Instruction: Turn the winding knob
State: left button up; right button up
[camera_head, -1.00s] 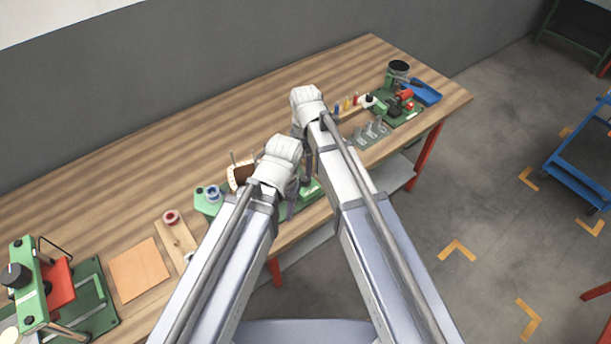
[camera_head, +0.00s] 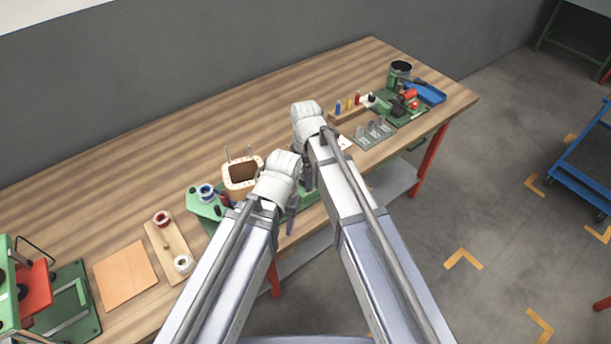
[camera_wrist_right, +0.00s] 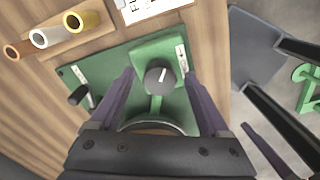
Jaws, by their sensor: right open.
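The winding knob (camera_wrist_right: 157,77) is dark and round with a white pointer line, on a green block of a green machine (camera_wrist_right: 148,55) in the right wrist view. My right gripper (camera_wrist_right: 159,74) is open. Its two fingers stand on either side of the knob, with a gap visible on both sides; I cannot tell the height between them. In the head view, the machine's green base (camera_head: 311,201) shows only partly, and my arms hide the knob. My left gripper (camera_head: 291,216) hangs close beside the right one, its jaws mostly hidden by its wrist.
A wooden coil frame (camera_head: 242,174) stands left of my arms. A board with wire spools (camera_head: 168,245) and an orange sheet (camera_head: 125,275) lie farther left. A metal fixture (camera_head: 374,133), a peg rack (camera_head: 347,110) and a blue tray (camera_head: 430,93) stand to the right. The back of the table is clear.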

grip_shut()
dwell(0.5)
jog(key=shift+m, duration=0.3)
jog(key=m, duration=1.2)
jog(key=shift+m, duration=0.4)
jog(key=m, duration=1.1)
jog(key=shift+a+m, duration=0.1)
jog(key=shift+m, duration=0.7)
